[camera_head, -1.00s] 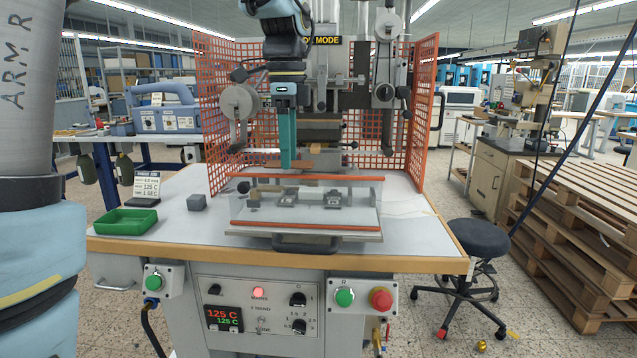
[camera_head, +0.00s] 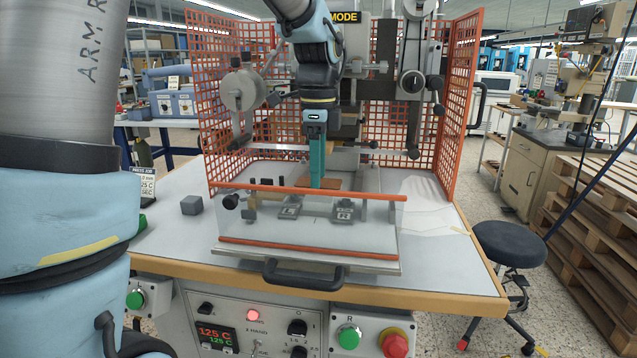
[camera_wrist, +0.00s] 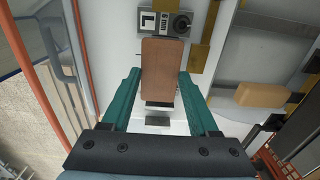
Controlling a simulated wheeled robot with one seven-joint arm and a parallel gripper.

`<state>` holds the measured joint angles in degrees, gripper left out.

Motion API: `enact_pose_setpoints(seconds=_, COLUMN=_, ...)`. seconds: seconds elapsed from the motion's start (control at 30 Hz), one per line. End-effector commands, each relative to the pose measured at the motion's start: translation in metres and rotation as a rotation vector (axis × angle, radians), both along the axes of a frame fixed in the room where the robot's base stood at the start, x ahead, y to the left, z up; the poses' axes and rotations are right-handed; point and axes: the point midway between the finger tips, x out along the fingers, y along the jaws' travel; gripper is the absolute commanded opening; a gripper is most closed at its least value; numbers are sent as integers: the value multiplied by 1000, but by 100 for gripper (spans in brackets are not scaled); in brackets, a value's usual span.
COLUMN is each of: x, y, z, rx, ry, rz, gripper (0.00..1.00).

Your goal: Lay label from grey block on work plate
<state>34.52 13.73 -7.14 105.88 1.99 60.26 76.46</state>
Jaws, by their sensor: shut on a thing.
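The label, a brown rectangular piece (camera_head: 322,184), is held by my gripper (camera_head: 317,182) behind the clear guard's upper orange edge. In the wrist view the label (camera_wrist: 165,72) lies between the two teal fingers of my gripper (camera_wrist: 162,78), which are shut on its sides. Its far end is close to a clamp marked L (camera_wrist: 153,21). The pale work plate (camera_head: 275,181) lies below and around it; I cannot tell whether the label touches it. The grey block (camera_head: 191,204) stands on the table to the left, with no label visible on it.
A clear guard with orange edges (camera_head: 310,252) stands in front of the plate. Orange mesh screens (camera_head: 462,100) flank the press. A brown block (camera_wrist: 262,96) shows at the right of the wrist view. The table's right side (camera_head: 440,245) is mostly free.

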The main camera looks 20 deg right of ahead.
Motion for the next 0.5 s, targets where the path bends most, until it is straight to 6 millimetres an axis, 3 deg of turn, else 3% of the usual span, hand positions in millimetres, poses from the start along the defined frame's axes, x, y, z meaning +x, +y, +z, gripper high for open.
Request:
enact_pose_setpoints(seconds=0.23, x=-1, y=1, z=-32, rx=3, ry=3, rz=0, gripper=10)
enact_pose_setpoints(seconds=0.5, x=0, y=0, z=-35, rx=0, ry=1, rz=0, gripper=10)
